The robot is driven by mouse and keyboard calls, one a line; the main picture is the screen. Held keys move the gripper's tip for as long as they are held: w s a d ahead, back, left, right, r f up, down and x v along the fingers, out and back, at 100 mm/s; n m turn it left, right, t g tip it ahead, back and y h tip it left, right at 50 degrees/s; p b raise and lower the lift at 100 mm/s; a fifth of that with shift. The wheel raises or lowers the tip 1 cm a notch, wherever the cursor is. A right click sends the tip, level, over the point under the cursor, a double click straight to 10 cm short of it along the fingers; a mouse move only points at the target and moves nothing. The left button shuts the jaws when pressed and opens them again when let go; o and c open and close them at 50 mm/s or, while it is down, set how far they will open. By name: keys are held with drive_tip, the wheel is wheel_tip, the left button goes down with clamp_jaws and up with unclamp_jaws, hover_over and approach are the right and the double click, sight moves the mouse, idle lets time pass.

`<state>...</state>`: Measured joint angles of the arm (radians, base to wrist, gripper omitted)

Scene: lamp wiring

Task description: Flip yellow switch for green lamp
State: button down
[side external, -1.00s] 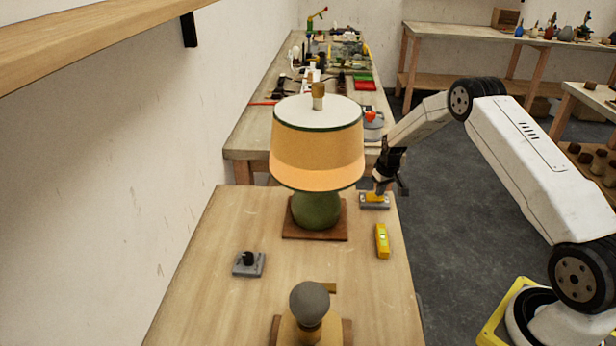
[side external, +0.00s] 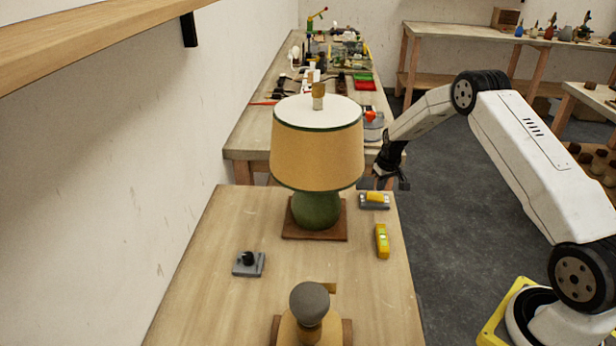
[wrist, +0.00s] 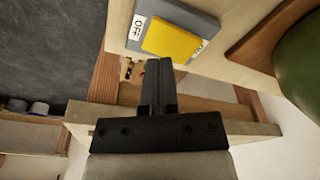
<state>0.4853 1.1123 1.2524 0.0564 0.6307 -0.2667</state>
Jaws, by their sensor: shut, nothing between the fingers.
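The yellow switch (side external: 375,197) sits on a grey plate near the right edge of the wooden table. In the wrist view its yellow rocker (wrist: 172,42) lies between an OFF label and a partly visible ON label. The green lamp (side external: 317,210) stands left of the switch on a brown square base, with a tan shade that shows no glow. My gripper (side external: 379,182) is shut and empty, just above and behind the switch in the side view. In the wrist view my shut fingers (wrist: 157,70) point toward the rocker, seemingly apart from it.
A yellow level (side external: 382,241) lies in front of the switch. A black switch on a grey plate (side external: 249,263) is at the left, and a grey bulb (side external: 309,302) stands in front. A cluttered bench (side external: 240,141) stands behind. The table's left side is mostly clear.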

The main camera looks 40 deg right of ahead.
sight(379, 198)
drive_tip(key=shift+r, duration=2.3)
drive_tip(key=s+a+r+n, duration=0.1)
drive_tip(key=s+a+r, duration=0.4)
drive_tip(key=s+a, duration=0.7)
drive_tip(key=s+a+r+n, duration=0.2)
drive_tip(key=s+a+r, duration=0.4)
drive_tip(key=s+a, duration=0.5)
drive_tip(key=a, duration=0.3)
drive_tip(key=shift+s+a+t, duration=0.35)
drive_tip(key=shift+s+t, duration=0.05)
drive_tip(key=c, duration=1.3)
unclamp_jaws()
drive_tip(key=shift+r, duration=0.1)
